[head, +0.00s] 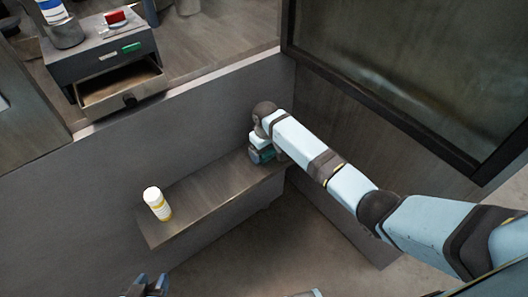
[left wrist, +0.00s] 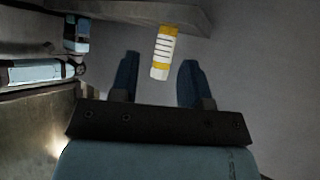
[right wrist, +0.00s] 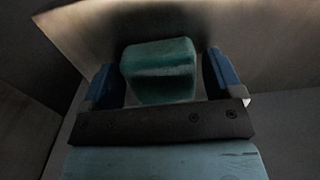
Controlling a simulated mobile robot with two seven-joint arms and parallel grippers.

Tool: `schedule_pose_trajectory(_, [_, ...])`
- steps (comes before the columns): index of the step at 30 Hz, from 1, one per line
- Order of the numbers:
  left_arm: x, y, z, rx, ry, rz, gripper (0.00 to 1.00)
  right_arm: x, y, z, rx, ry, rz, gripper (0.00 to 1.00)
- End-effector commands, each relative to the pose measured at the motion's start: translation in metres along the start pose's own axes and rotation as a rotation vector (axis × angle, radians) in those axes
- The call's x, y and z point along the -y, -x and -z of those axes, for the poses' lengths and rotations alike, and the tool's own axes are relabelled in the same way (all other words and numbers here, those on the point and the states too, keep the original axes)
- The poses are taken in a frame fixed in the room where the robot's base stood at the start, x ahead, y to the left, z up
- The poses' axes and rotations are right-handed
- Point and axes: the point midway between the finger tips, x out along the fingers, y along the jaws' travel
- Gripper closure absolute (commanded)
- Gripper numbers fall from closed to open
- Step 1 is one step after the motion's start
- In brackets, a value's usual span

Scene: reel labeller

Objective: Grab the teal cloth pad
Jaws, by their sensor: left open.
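The teal cloth pad (head: 263,155) lies at the far right end of a grey shelf ledge, partly hidden by my right arm in the head view. In the right wrist view the pad (right wrist: 160,72) sits between the two blue fingers of my right gripper (right wrist: 163,80). These fingers are wide apart, with narrow gaps showing beside the pad. My left gripper (head: 148,286) is at the bottom edge of the head view, away from the ledge. In the left wrist view my left gripper (left wrist: 160,82) is open and empty.
A white bottle with yellow bands (head: 157,204) stands on the left part of the ledge (head: 205,203); it also shows in the left wrist view (left wrist: 164,52). A dark-framed panel (head: 400,70) rises at right. A grey unit with an open drawer (head: 122,92) stands at upper left.

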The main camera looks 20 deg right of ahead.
Motion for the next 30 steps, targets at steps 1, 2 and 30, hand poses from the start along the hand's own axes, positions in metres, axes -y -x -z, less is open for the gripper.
schedule_pose_trajectory(1, [0.0,0.0,0.0,0.0,0.0,0.0,0.57,0.0,0.0,0.0,0.0,0.0,0.0,0.26])
schedule_pose_trajectory(2, [0.0,0.0,0.0,0.0,0.0,0.0,0.57,0.0,0.0,0.0,0.0,0.0,0.0,0.33])
schedule_pose_trajectory(30, [0.0,0.008,0.006,0.021,0.013,-0.001,0.57,0.0,0.102,0.001,-0.005,0.001,0.0,0.54])
